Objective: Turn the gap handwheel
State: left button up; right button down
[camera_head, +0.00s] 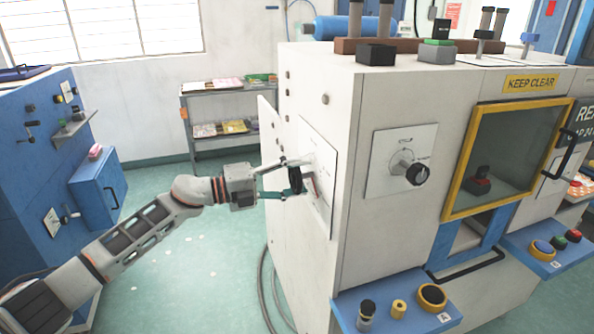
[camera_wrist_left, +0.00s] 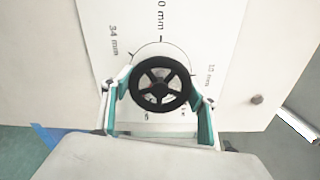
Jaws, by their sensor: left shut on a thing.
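The gap handwheel (camera_wrist_left: 135,91), a black spoked wheel, sits on a white dial plate (camera_wrist_left: 200,40) with mm markings. In the head view the handwheel (camera_head: 295,180) is on the left side face of the white machine, seen nearly edge-on. My left gripper (camera_head: 284,179) reaches it from the left. In the left wrist view the fingers of my left gripper (camera_wrist_left: 160,108) stand on either side of the wheel's rim and are shut on it. My right gripper is not in view.
The white machine (camera_head: 345,100) has a front knob (camera_head: 416,173), a yellow-framed window (camera_head: 510,150) and a blue button shelf (camera_head: 400,312). A blue cabinet (camera_head: 50,200) stands at left and a shelf rack (camera_head: 220,125) behind. Green floor lies open between them.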

pick_arm(q)
jog(key=n, duration=0.3)
jog(key=shift+n, duration=0.4)
jog(key=n, duration=0.3)
jog(key=shift+n, duration=0.3)
jog(key=n, duration=0.3)
jog(key=shift+n, duration=2.2)
jog(key=o, duration=1.1)
jog(key=shift+a, duration=0.1)
